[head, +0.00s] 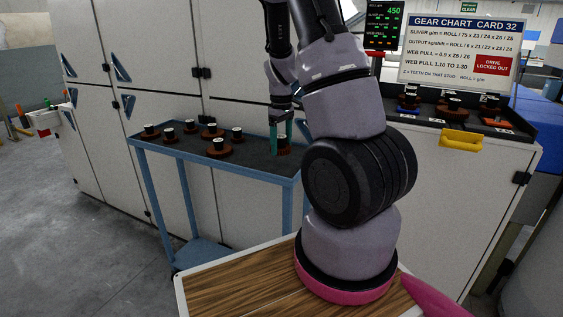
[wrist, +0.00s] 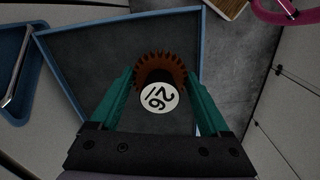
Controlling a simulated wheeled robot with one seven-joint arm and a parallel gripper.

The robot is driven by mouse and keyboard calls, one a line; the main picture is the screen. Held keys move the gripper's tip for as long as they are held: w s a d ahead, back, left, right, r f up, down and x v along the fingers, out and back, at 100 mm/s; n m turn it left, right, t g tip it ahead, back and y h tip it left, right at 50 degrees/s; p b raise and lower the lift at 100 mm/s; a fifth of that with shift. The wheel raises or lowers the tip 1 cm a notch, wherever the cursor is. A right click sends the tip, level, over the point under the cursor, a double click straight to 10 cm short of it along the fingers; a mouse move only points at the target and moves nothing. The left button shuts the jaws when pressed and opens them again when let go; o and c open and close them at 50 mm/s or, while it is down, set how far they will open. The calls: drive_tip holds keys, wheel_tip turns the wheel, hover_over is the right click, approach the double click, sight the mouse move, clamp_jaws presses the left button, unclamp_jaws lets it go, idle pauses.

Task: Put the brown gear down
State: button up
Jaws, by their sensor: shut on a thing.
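My gripper (head: 281,133) has green fingers and is shut on a brown gear (head: 283,149). It is over the right end of the blue cart's dark top (head: 255,162). In the wrist view the gear (wrist: 161,66) shows brown teeth, a dark hub and a white round label that seems to read 26. The fingers of my gripper (wrist: 161,82) are on either side of the hub. The gear is at or just above the cart top; I cannot tell whether it touches.
Several brown gears with white-topped hubs stand on the cart's left and middle, one at the front (head: 219,149). More gears stand on a dark counter (head: 430,112) at right, below the gear chart board (head: 460,50). Grey cabinets (head: 150,60) stand behind the cart.

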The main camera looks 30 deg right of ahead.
sight(281, 136)
drive_tip(key=shift+f, duration=2.85)
drive_tip(key=shift+f, duration=0.1)
drive_tip(key=o, duration=1.3)
wheel_tip(281, 136, up, 12)
drive_tip(key=shift+f, duration=0.1)
drive_tip(key=s+a+r+m+t+y, duration=0.1)
drive_tip(key=s+a+r+m+t, duration=0.2)
drive_tip(key=r, duration=0.4)
drive_tip(key=s+a+r+m+y, duration=0.1)
drive_tip(key=s+a+r, duration=0.25)
drive_tip(key=r, duration=0.35)
drive_tip(key=s+a+r+m+t, duration=0.1)
drive_tip(key=s+a+r, duration=0.1)
drive_tip(key=s+r, duration=0.1)
drive_tip(key=s+a+r+m+t, duration=0.1)
drive_tip(key=s+a+r+m, duration=0.1)
drive_tip(key=s, duration=0.3)
drive_tip(key=s+a+r+m+t, duration=0.2)
drive_tip(key=s+a+r, duration=0.1)
drive_tip(key=s, duration=0.2)
drive_tip(key=shift+r, duration=0.3)
